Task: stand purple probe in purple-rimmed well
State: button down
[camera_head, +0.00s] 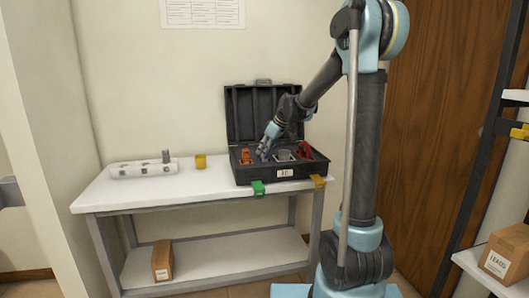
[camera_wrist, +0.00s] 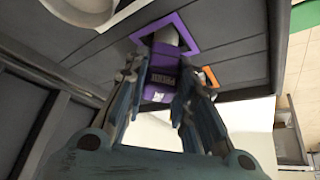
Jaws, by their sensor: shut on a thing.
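The purple probe (camera_wrist: 161,76), with a dark label band and a small white mark, is between the fingers of my gripper (camera_wrist: 158,92) in the wrist view. My gripper is shut on it. Its grey end (camera_wrist: 171,38) lies within the outline of the purple-rimmed well (camera_wrist: 192,32). I cannot tell how deep the end sits, or whether it is inside the well or just above. In the head view my gripper (camera_head: 264,151) is low over the left part of the open black case (camera_head: 283,172), and the probe is too small to make out.
An orange-rimmed well (camera_wrist: 209,77) is close beside the fingers. The case's raised lid (camera_head: 262,112) stands behind my arm. Red cable (camera_head: 306,150) lies at the case's right.

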jog(key=shift+f, duration=0.3)
jog(key=c, duration=1.6)
grip_release()
jog(key=shift+r, duration=0.1)
jog(key=v, duration=1.1)
